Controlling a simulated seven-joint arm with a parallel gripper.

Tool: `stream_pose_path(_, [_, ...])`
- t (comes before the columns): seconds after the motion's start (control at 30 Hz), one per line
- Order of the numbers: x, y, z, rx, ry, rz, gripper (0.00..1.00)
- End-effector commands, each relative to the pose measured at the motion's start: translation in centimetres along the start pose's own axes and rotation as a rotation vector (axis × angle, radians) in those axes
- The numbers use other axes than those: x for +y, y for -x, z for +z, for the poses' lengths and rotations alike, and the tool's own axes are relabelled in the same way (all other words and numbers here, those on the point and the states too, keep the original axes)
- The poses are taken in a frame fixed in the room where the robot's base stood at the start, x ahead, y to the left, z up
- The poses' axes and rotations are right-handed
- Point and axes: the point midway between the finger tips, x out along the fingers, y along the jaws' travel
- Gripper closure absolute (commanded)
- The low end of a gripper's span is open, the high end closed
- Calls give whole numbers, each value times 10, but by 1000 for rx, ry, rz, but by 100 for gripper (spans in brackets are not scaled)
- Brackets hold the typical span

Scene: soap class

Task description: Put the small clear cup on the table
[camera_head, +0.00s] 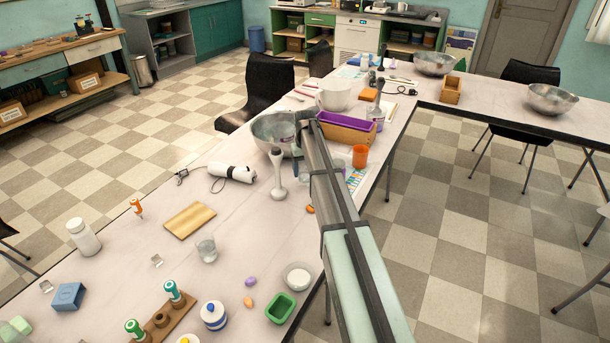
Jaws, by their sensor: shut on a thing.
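A clear cup (206,248) stands upright on the pale table (120,290), right of a wooden board. My arm reaches away from me across the table's right side. My gripper (298,134) is at its far end, small in view, by the metal mixing bowl (268,126) and the purple-lined wooden box. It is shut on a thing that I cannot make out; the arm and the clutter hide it. I cannot tell whether that thing is also a clear cup. The clear cup on the table is well apart from my gripper.
A grey stick blender (278,180) stands near the bowl. Bare table lies left of the board.

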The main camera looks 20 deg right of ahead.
Motion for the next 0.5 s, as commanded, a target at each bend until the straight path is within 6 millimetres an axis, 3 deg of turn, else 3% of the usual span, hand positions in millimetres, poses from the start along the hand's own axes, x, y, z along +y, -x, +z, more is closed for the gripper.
stream_pose_path(0.2, [0, -25, 0, -1, 0, 0, 64])
stream_pose_path(0.5, [0, -27, 0, 0, 0, 0, 64])
